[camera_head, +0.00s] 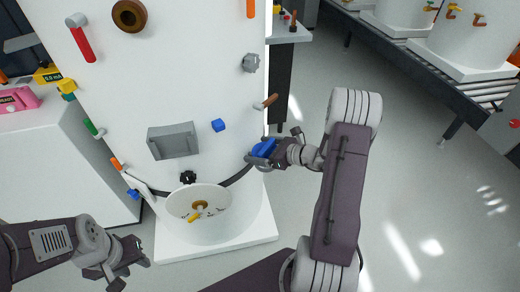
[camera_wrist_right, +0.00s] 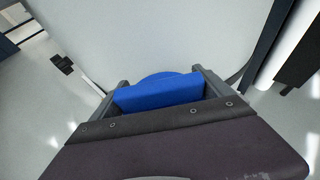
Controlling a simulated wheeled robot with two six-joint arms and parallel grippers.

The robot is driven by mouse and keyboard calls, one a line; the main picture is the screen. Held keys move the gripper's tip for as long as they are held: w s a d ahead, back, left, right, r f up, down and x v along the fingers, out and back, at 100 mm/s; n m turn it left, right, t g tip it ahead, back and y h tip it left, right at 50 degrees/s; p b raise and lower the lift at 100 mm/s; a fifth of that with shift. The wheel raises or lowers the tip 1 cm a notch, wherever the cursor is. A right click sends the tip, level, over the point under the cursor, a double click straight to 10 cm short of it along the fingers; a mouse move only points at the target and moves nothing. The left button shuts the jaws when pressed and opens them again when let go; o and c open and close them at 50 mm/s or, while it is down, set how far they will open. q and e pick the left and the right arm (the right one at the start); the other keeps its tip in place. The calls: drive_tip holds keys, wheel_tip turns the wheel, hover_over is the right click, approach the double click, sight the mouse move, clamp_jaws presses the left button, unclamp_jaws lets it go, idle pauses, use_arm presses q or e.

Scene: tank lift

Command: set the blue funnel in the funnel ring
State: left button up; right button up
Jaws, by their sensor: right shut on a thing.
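The blue funnel (camera_head: 263,149) is held between the jaws of my right gripper (camera_head: 266,153), beside the right edge of the white tank (camera_head: 205,75). In the right wrist view the blue piece (camera_wrist_right: 160,93) sits between both fingers, with the pale tank surface beyond it. Its lower part is hidden. A brown ring (camera_head: 129,16) shows high on the tank, and a grey box-like bracket (camera_head: 172,141) lower down; I cannot tell which part is the funnel ring. My left gripper (camera_head: 132,274) is open and empty at the lower left, apart from the tank's base.
Open floor (camera_head: 420,190) lies to the right.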

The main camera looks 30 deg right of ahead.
drive_tip(key=shift+f+b, duration=1.75)
drive_tip(key=shift+f, duration=0.3)
drive_tip(key=o, duration=0.9)
drive_tip(key=shift+o, duration=1)
drive_tip(key=p+v, duration=0.2)
drive_tip(key=v, duration=0.7)
